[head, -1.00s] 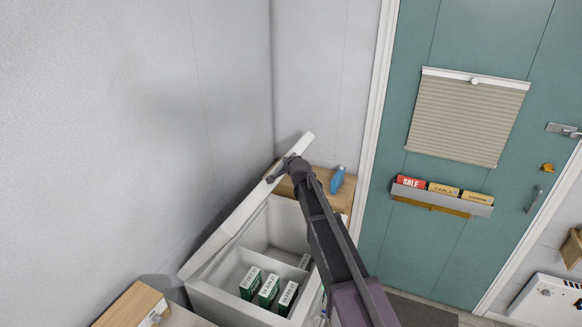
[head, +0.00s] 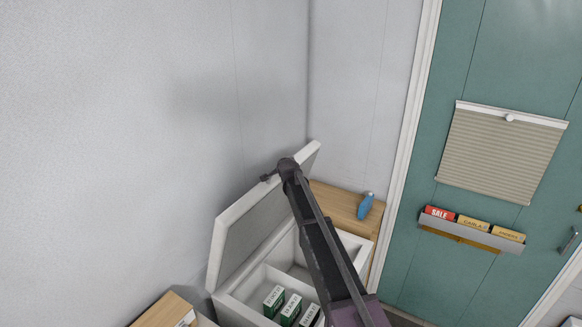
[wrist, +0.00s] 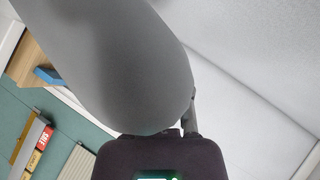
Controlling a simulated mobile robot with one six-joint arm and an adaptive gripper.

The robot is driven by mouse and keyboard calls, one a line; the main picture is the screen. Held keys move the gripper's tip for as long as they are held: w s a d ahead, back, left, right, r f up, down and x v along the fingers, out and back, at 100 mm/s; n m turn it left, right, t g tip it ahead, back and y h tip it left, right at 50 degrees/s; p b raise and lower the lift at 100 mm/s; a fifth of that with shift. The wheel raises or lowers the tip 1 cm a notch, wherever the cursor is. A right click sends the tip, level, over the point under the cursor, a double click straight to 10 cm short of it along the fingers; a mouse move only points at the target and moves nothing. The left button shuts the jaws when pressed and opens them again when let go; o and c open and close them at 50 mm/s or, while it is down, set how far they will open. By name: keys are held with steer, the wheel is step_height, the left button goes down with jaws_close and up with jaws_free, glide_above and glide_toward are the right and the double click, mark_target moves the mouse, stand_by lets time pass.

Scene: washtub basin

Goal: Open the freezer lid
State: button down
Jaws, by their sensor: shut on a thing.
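The white freezer (head: 236,306) stands low in the head view, with green and white boxes (head: 291,308) inside its compartments. Its lid (head: 246,238) is raised and tilted up toward the wall, with its grey underside showing. My gripper (head: 268,177) is at the lid's upper edge, shut on the lid. In the wrist view a large grey arm link of mine fills the middle and hides the fingertips and the grip.
A wooden cabinet (head: 335,203) with a blue bottle (head: 366,205) stands behind the freezer. A wooden box (head: 163,309) is at the front left. The grey wall is close behind the lid. A teal door (head: 430,260) with a card rack (head: 470,232) is at the right.

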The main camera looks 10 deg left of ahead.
steer(key=shift+s+a, duration=0.1)
steer(key=shift+a, duration=0.1)
steer(key=c, duration=0.6)
jaws_free()
steer(key=shift+s+r, duration=0.1)
steer(key=shift+o, duration=0.2)
